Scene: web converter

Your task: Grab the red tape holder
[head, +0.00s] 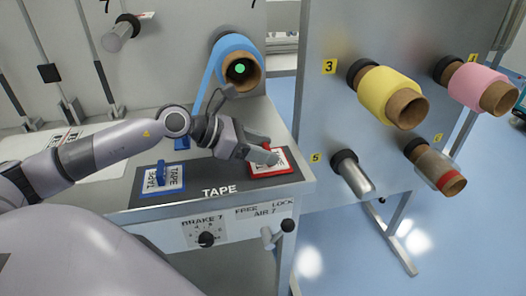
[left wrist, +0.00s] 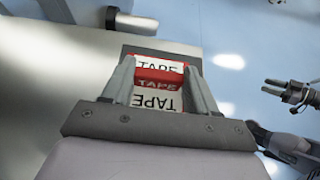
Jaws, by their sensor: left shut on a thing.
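The red tape holder (head: 284,168) is a red-framed plate with a white TAPE label, at the right end of the dark TAPE panel (head: 219,190) on the machine's ledge. My left gripper (head: 262,152) is over it with its fingers around the holder's raised red part. In the left wrist view, the red tape holder (left wrist: 155,86) shows between the two fingers of my left gripper (left wrist: 160,80), which is shut on it. The fingers hide part of the holder in the head view. My right gripper (left wrist: 290,92) shows at the right edge of the left wrist view, away from the holder.
A blue tape holder (head: 163,178) sits at the panel's left end. A blue roll (head: 228,50) stands behind my gripper. Yellow (head: 385,95) and pink (head: 478,85) rolls stick out from the panel on the right. A valve handle (head: 278,234) juts from the ledge's front.

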